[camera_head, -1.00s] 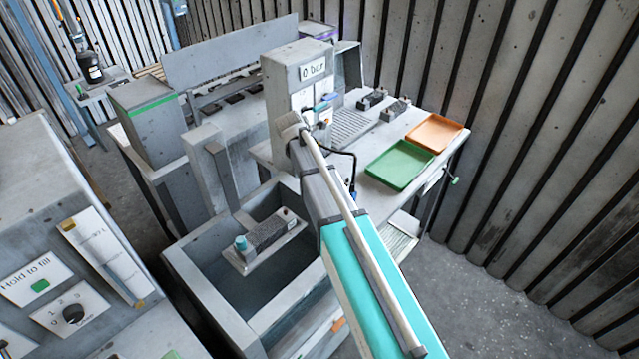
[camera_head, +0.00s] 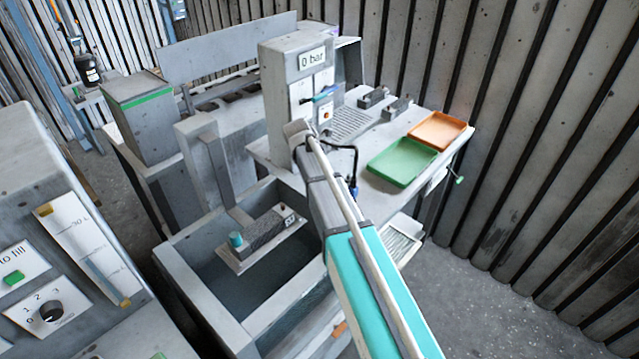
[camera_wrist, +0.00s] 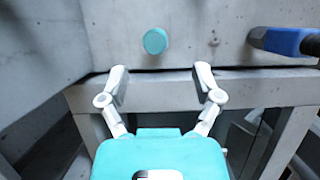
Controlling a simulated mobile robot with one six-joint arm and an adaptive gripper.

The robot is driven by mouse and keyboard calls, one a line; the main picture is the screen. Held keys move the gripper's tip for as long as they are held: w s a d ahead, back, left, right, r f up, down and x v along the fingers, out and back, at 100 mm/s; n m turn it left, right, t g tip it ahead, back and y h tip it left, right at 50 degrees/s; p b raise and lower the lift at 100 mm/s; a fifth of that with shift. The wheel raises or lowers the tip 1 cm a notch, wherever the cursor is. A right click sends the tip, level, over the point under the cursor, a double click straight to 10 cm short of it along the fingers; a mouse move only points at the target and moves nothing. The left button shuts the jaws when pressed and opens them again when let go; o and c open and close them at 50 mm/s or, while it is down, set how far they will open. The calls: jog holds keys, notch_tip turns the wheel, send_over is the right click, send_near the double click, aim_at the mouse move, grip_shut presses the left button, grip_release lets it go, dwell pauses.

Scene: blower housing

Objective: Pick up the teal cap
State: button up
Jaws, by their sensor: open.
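A round teal cap (camera_wrist: 155,41) sits against a grey concrete-like face in the wrist view, ahead of and a little above the gap between my fingertips. My gripper (camera_wrist: 161,80) is open and empty, its two fingers apart, not touching the cap. In the head view a small teal cylinder (camera_head: 237,239) stands at the left end of a grey block on a plate over the tank; I cannot tell whether it is the same piece. My gripper is hidden behind my arm in the head view.
A blue connector (camera_wrist: 285,41) juts in at the right of the wrist view. The grey "0 bar" machine (camera_head: 283,85) stands beside my arm. A green tray (camera_head: 402,162) and an orange tray (camera_head: 438,130) lie on the bench. The open tank (camera_head: 205,270) is below left.

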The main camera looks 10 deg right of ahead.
jog(key=shift+d+f, duration=0.1)
jog(key=shift+f, duration=0.25)
jog(key=shift+w+b+x, duration=0.15)
jog(key=shift+b+x, duration=1.1)
jog(key=shift+w+b+x, duration=0.15)
jog(key=shift+b+x, duration=1.05)
jog(key=shift+x, duration=0.05)
jog(key=shift+r, duration=0.1)
jog(key=c, duration=1)
